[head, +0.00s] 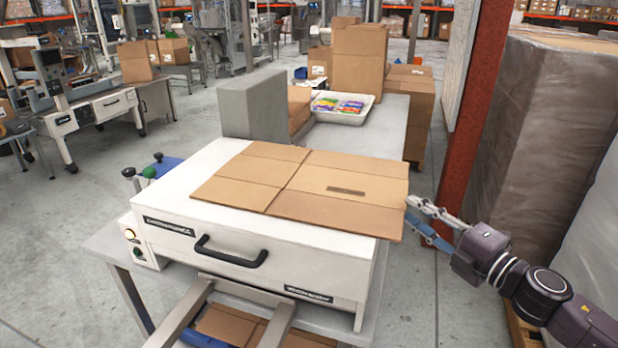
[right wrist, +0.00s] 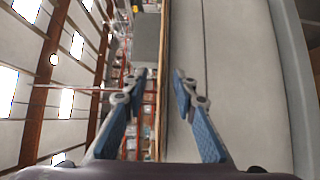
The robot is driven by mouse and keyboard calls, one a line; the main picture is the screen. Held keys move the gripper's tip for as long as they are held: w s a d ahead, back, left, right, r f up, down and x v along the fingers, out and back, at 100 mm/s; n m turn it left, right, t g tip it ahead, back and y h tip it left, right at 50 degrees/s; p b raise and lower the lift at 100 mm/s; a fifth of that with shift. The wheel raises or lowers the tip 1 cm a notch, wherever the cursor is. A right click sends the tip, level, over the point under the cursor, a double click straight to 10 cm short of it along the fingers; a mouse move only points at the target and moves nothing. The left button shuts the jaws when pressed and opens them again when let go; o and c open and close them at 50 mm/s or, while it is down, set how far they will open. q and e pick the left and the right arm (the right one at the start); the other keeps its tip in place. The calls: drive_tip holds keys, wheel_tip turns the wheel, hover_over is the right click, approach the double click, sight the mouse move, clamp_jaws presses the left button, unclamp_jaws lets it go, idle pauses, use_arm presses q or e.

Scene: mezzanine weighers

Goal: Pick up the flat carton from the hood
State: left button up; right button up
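The flat carton (head: 340,190) is a brown folded sheet lying on top of the white hood (head: 180,210). Its right edge reaches out past the hood's right side. My right gripper (head: 409,208) is at that right edge, its fingers spread, one higher and one lower. In the right wrist view the open fingers (right wrist: 159,74) show with the carton's thin tan edge (right wrist: 163,60) in line between them; neither finger visibly presses on it. The hood's pale side fills the right of that view. My left gripper is not in view.
A black handle (head: 230,255) is on the hood's front. A grey block (head: 254,108) and a white tray (head: 342,108) of colourful packets stand behind. A red post (head: 470,110) and wrapped pallet (head: 545,130) stand close on the right.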

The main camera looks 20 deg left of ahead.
drive_tip(key=x, duration=0.4)
drive_tip(key=shift+f+p, duration=0.25)
drive_tip(key=shift+p, duration=0.05)
clamp_jaws()
